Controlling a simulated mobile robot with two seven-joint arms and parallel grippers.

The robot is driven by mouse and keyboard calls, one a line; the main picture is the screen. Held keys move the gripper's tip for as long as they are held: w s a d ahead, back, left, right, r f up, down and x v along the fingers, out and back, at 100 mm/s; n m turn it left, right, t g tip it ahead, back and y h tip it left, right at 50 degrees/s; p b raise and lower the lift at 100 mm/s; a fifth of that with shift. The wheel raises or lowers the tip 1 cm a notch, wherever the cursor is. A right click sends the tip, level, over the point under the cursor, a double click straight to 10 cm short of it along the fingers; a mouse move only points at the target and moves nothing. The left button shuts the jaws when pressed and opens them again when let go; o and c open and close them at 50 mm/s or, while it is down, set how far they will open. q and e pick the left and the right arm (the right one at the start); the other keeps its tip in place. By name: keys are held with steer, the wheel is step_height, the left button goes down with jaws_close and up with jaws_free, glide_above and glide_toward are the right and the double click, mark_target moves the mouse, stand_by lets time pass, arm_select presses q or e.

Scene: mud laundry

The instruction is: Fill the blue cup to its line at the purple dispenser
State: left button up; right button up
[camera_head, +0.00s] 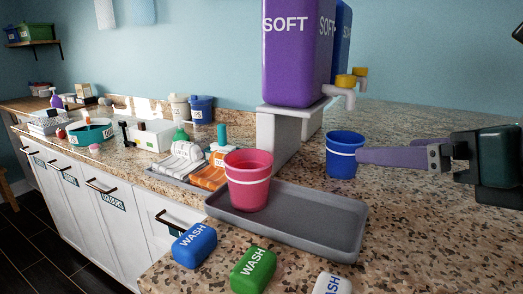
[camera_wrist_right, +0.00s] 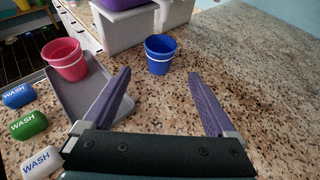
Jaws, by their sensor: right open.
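The blue cup (camera_head: 341,163) stands upright on the granite counter, with a white line around it. It also shows in the right wrist view (camera_wrist_right: 160,60), centred just beyond the fingertips. I cannot tell whether it holds anything. My left gripper is in neither view.
A pink cup (camera_head: 248,190) stands on the grey tray (camera_head: 315,222), left of the blue cup. Blue, green and white WASH blocks (camera_head: 253,270) lie in front. A blue dispenser (camera_head: 344,40) stands behind the purple one.

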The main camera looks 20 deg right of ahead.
jaws_close()
stand_by(0.5)
stand_by(1.0)
